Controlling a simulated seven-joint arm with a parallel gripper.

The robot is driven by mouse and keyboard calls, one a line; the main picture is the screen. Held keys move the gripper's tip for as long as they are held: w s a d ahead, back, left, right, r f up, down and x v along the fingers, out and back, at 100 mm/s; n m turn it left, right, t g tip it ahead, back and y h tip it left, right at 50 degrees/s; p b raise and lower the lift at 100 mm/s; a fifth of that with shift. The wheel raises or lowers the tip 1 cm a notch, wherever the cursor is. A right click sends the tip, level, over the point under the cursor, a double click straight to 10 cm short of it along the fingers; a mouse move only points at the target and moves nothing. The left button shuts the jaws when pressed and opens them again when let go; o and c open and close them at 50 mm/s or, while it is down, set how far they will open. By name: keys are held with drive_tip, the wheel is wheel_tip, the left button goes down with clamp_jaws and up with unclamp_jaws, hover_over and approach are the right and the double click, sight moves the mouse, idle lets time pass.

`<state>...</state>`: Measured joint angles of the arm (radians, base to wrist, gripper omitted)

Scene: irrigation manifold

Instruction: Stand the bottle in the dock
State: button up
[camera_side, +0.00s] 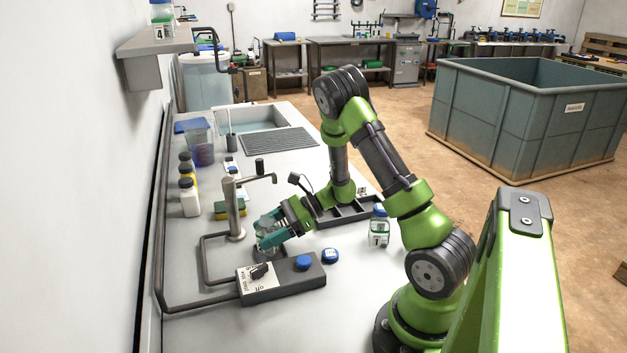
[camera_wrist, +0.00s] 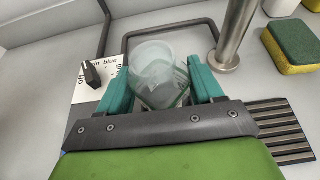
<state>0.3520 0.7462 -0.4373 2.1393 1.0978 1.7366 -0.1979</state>
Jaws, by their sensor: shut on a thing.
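A clear, see-through bottle (camera_side: 266,226) is between the teal fingers of my gripper (camera_side: 270,237). In the wrist view the bottle (camera_wrist: 160,72) is held between both fingers of my gripper (camera_wrist: 160,86), with no cap showing; its base is partly hidden by my gripper. It is beside the metal spout post (camera_side: 235,208), close above or on the counter; I cannot tell which. A black tray with compartments (camera_side: 350,212) lies behind my gripper, partly hidden by my arm. I cannot tell for certain whether this is the dock.
A control box (camera_side: 282,280) with a black knob and a blue button stands in front. A blue cap (camera_side: 330,255) and a bottle marked 1 (camera_side: 379,232) are to the right. White-bodied bottles (camera_side: 189,195) and a sponge (camera_side: 222,210) stand left. The front counter is clear.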

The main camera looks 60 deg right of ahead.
drive_tip(key=shift+f, duration=0.5)
drive_tip(key=shift+f, duration=0.1)
drive_tip(key=o, duration=1)
drive_tip(key=shift+o, duration=0.2)
